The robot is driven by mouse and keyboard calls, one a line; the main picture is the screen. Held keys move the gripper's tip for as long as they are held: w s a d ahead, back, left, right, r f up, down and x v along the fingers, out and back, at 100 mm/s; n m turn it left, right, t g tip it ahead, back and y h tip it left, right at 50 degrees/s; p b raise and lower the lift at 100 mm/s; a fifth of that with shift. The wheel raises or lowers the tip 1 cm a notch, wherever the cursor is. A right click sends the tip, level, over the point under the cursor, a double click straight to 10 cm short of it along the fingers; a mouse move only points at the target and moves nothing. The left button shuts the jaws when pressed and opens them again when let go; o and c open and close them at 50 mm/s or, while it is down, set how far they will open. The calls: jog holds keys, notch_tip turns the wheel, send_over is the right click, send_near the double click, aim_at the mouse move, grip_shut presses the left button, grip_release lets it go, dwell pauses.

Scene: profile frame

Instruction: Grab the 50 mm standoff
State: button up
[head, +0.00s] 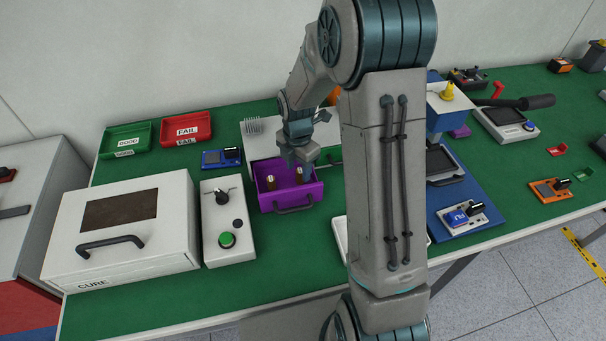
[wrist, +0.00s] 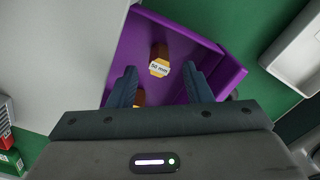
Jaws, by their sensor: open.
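The 50 mm standoff (wrist: 159,52) stands in the purple drawer (wrist: 195,30), with a white "50 mm" label at its end. In the head view it appears to be the right of two brown-and-gold standoffs, the right one (head: 300,177), in the purple drawer (head: 287,202). The other standoff (wrist: 138,99) is partly hidden beside a finger in the wrist view; it is the left one (head: 270,183) in the head view. My gripper (wrist: 164,76) is open and empty above the drawer. In the head view my gripper (head: 300,160) points down over the drawer's right side.
The drawer's walls and front handle (head: 294,208) surround the standoffs. A control box (head: 229,222) with a green button stands to the left, beside the CURE box (head: 122,230). A white tray (wrist: 298,50) lies to the drawer's right in the wrist view. Bare green table lies in front of the drawer.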

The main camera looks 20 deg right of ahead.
aim_at(298, 171)
jog(key=shift+f, duration=1.75)
grip_shut()
jog(key=shift+r, duration=0.15)
notch_tip(298, 171, up, 4)
jog(key=shift+w+r, duration=0.1)
jog(key=s+d+r+b, duration=0.1)
jog(key=s+d+r, duration=0.5)
jog(key=d, duration=0.4)
jog(key=shift+r, duration=0.3)
